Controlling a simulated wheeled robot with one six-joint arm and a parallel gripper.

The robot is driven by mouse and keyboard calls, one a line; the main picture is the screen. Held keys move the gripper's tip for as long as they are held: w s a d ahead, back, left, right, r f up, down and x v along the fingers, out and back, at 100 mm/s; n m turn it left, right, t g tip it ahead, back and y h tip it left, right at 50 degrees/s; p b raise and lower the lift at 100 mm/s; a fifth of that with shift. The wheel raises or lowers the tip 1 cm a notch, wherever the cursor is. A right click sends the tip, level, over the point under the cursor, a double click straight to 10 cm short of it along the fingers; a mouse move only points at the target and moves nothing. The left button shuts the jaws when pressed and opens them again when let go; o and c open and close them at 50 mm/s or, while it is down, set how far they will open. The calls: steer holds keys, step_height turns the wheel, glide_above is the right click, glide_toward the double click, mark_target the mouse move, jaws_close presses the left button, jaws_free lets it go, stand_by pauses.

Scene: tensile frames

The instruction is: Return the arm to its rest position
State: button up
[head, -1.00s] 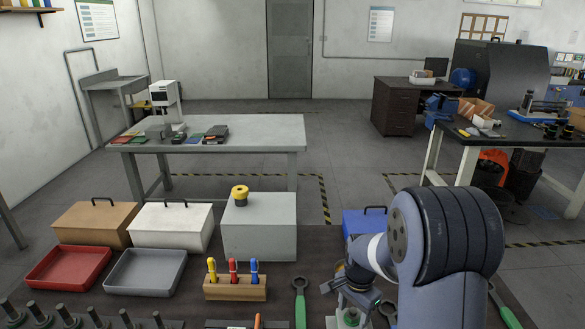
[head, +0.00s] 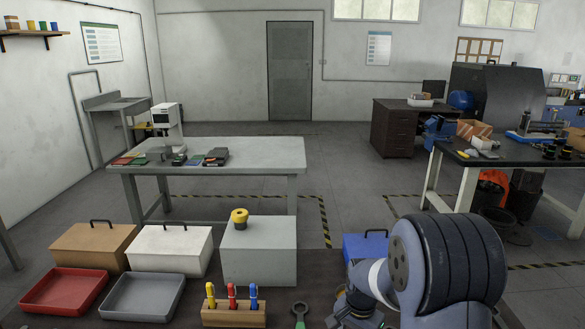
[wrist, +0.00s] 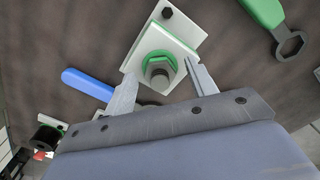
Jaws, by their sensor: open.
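My gripper (wrist: 162,80) is open in the wrist view. Its two fingers stand apart on either side of a grey hexagonal part (wrist: 158,70) on a green base, which sits on a white plate (wrist: 180,38). I cannot tell whether the fingers touch the part. In the head view my arm (head: 445,265) is at the lower right, bent low over the front bench, and the fingers are hidden at the bottom edge.
A green wrench (wrist: 268,15) and a blue handle (wrist: 86,83) lie near the gripper. A blue box (head: 365,246) stands just behind the arm. A wooden screwdriver block (head: 233,312), grey box (head: 259,252) and trays are further left.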

steer(key=m, duration=0.3)
steer(key=shift+f+m, duration=0.1)
steer(key=shift+m, duration=0.2)
steer(key=m, duration=0.4)
step_height(320, 180, up, 10)
steer(key=r, duration=0.1)
step_height(320, 180, down, 11)
steer(key=shift+f, duration=0.2)
steer(key=shift+r+n, duration=0.2)
steer(key=shift+n, duration=0.6)
steer(key=n, duration=0.6)
steer(key=shift+r, duration=0.1)
steer(key=m, duration=0.5)
steer(key=shift+m, duration=0.4)
steer(key=m, duration=1.7)
steer(key=shift+m, duration=0.4)
steer(key=n, duration=0.9)
steer(key=shift+r+n, duration=0.1)
steer(key=shift+n, duration=0.2)
